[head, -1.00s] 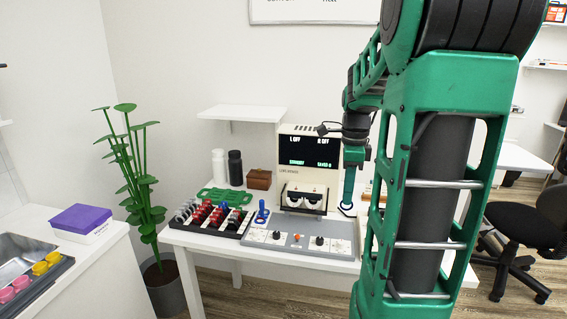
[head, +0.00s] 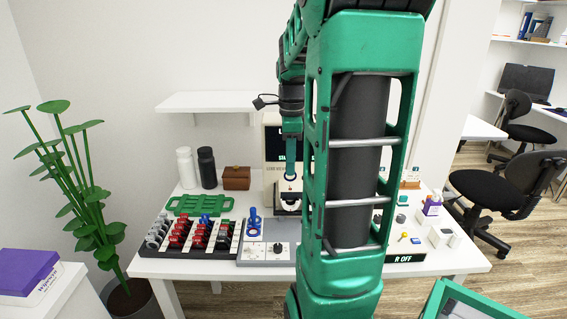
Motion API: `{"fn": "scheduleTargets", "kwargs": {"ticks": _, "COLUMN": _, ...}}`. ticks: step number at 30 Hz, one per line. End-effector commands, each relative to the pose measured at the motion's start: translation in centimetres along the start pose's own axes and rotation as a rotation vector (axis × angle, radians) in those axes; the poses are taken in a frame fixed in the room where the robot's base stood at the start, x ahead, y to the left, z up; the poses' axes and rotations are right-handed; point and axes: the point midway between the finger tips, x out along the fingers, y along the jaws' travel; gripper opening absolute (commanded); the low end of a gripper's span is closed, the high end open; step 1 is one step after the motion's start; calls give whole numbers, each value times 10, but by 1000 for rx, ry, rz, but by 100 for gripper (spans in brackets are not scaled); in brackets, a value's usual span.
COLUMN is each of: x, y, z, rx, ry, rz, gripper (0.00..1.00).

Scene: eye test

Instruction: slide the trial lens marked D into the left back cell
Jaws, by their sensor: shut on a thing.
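My gripper (head: 291,172) points down in front of the cream machine, partly hidden behind my own arm. It is shut on a small blue-rimmed ring, which looks like a trial lens (head: 291,178); no letter on it is readable. The cream machine (head: 271,140) has a dark screen and, low in front, a dark holder with white cells (head: 289,201). My arm covers its right side, so I cannot tell the left back cell apart. The lens hangs above or before this holder; I cannot tell the gap.
A black rack (head: 178,252) holds several red, grey and blue-handled lenses. A green tray (head: 200,204), two bottles (head: 206,168) and a brown box (head: 236,178) are behind. Small devices (head: 410,238) stand at right.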

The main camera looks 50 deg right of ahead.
Motion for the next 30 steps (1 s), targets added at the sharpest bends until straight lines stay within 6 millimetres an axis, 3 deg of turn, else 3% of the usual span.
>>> {"fn": "scheduleTargets", "kwargs": {"ticks": 11, "x": 3, "y": 0, "z": -1, "rx": 2, "ry": 0, "rz": 1, "gripper": 0}}
{"fn": "scheduleTargets", "kwargs": {"ticks": 30, "x": 48, "y": 0, "z": -1, "rx": 2, "ry": 0, "rz": 1, "gripper": 0}}
